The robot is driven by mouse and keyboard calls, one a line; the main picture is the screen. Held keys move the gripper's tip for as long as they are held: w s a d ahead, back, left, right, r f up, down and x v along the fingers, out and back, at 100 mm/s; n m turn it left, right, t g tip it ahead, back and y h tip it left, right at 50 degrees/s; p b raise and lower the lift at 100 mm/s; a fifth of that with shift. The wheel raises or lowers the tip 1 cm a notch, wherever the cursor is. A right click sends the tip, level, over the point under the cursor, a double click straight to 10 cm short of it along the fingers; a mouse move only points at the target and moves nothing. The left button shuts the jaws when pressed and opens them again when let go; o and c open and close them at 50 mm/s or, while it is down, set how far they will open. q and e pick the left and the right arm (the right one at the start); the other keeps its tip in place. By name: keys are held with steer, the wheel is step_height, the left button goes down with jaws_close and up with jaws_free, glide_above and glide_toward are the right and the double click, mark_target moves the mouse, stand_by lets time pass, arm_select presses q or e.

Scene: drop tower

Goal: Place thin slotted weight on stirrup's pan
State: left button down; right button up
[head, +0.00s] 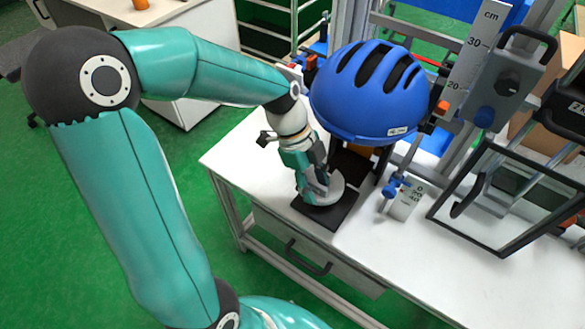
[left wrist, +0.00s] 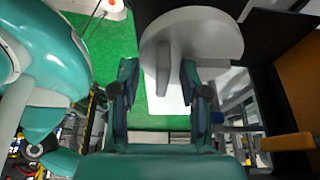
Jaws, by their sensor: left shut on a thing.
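The thin slotted weight is a light grey disc (left wrist: 212,40) at the top middle of the left wrist view. It also shows in the head view (head: 337,187), partly behind the fingers. My left gripper (head: 321,190) is shut on it; in the left wrist view its fingers (left wrist: 158,76) stand on both sides of the narrow grey strip at the disc's slot. The disc is over or beside a flat black square plate (head: 328,214) below the blue helmet (head: 368,92). I cannot tell whether this plate is the stirrup's pan, or whether the disc touches it. My right gripper is not in view.
Dark upright parts (head: 384,163) stand beneath the helmet, close right of the gripper. A small scale block with a blue knob (head: 404,201) and a black-framed panel (head: 490,215) stand further right. The white bench top (head: 262,168) is clear left of the plate.

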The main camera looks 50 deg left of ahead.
mark_target(319, 194)
arm_select(q)
steer(key=shift+w+d, duration=0.25)
steer(key=shift+d, duration=0.65)
steer(key=shift+f, duration=1.75)
steer(key=c, duration=0.6)
jaws_free()
steer(key=shift+r, duration=0.1)
steer(key=p+v, duration=0.1)
steer(key=v, duration=1.1)
